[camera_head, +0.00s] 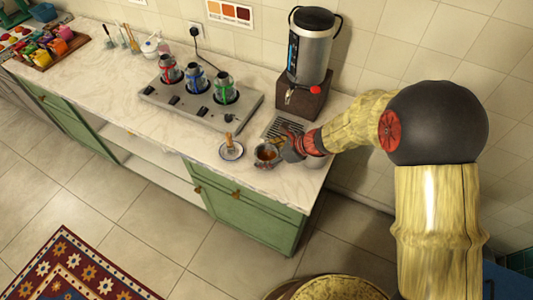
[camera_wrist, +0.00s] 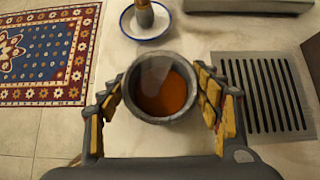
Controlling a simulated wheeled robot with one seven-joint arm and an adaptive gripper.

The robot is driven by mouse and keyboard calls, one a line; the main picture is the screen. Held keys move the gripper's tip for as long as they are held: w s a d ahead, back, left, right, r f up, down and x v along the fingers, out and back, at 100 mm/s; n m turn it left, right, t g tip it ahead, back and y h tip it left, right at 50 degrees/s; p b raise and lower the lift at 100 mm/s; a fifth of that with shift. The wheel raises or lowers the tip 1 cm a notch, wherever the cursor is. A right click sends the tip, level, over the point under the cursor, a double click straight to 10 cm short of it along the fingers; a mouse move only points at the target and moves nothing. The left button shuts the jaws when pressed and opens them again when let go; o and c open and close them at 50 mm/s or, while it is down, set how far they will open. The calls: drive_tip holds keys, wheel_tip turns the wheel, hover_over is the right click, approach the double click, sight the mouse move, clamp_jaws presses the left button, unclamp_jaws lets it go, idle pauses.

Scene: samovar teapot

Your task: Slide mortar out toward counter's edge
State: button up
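The mortar (camera_head: 266,153) is a small grey round bowl with orange-brown contents, upright on the marble counter near its front edge. In the wrist view the mortar (camera_wrist: 160,112) sits between the two fingers of my gripper (camera_wrist: 161,80). The fingers are spread on its left and right sides, with narrow gaps visible beside the rim; whether either fingertip touches it is unclear. In the head view my gripper (camera_head: 281,149) reaches in from the right at counter height. The mortar's lower part is hidden.
A blue-rimmed saucer (camera_head: 231,151) with a small upright item stands just left of the mortar. A slotted drain grate (camera_wrist: 265,95) lies to the right. A burner stove (camera_head: 200,103) and a samovar (camera_head: 310,45) on a wooden block stand behind. The marble counter (camera_head: 285,185) is bare in front.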

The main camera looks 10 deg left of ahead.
drive_tip(key=o, duration=0.5)
drive_tip(key=shift+r, duration=0.1)
drive_tip(key=v, duration=1.1)
drive_tip(key=shift+d+r, duration=0.3)
drive_tip(key=shift+s, duration=0.1)
